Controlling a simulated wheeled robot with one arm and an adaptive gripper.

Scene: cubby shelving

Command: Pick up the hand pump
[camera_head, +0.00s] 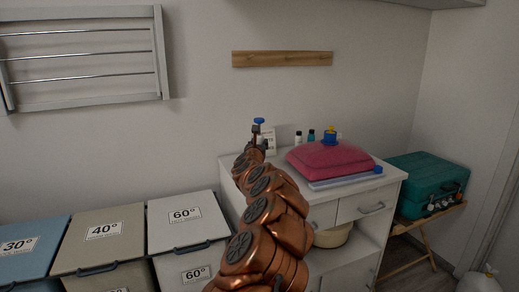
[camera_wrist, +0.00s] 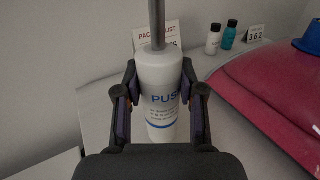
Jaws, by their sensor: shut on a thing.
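The hand pump (camera_wrist: 157,76) is a white cylinder printed "PUSH" with a blue band near its lower end and a grey metal rod rising from its top. In the wrist view it stands between the two dark fingers of my gripper (camera_wrist: 160,104), which are shut on it from both sides. In the head view a blue top (camera_head: 259,121) shows just above my gripper (camera_head: 257,143), over the left part of the white cabinet; the white body is mostly hidden there by my arm. I cannot tell whether its base touches the cabinet top.
Small bottles (camera_head: 298,138) and a printed card (camera_head: 268,141) stand behind. Lidded bins (camera_head: 185,222) are at left, a teal case (camera_head: 425,178) at right.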

